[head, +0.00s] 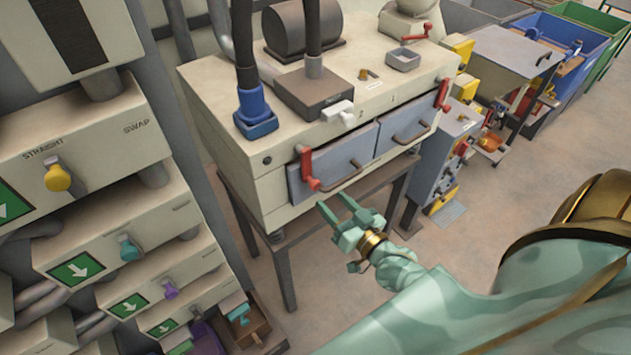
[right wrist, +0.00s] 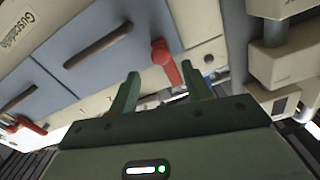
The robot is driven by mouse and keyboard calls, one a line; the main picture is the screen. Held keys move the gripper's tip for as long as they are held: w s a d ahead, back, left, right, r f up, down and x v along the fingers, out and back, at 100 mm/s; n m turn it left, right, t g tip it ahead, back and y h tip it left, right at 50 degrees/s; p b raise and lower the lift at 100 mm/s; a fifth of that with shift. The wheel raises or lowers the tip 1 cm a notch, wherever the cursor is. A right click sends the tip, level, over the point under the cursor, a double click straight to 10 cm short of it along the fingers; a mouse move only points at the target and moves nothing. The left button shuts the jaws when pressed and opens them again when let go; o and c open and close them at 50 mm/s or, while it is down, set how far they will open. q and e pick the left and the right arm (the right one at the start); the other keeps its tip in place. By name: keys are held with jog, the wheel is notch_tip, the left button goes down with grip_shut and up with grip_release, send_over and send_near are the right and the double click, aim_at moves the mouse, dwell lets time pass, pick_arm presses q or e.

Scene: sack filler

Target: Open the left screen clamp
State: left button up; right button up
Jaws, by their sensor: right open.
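The left screen clamp (head: 308,171) is a red lever at the left end of the left grey-blue screen drawer (head: 342,160) on the cream machine. It hangs down over the drawer's left edge. My right gripper (head: 333,203) is open and empty, just below and to the right of the clamp's lower end. In the right wrist view the red clamp (right wrist: 165,62) shows between the two green fingertips, and the fingers appear apart from it. My left gripper is not in view.
A second red clamp (head: 442,95) sits at the right end of the right screen drawer (head: 405,127). Each drawer has a dark bar handle. Cream boxes with coloured knobs (head: 58,176) stand at left. A blue-grey cabinet (head: 450,145) stands to the right.

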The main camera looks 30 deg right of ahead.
aim_at(317, 187)
jog(key=w, duration=0.7)
jog(key=shift+w+a, duration=0.3)
jog(key=shift+a, duration=0.05)
grip_shut()
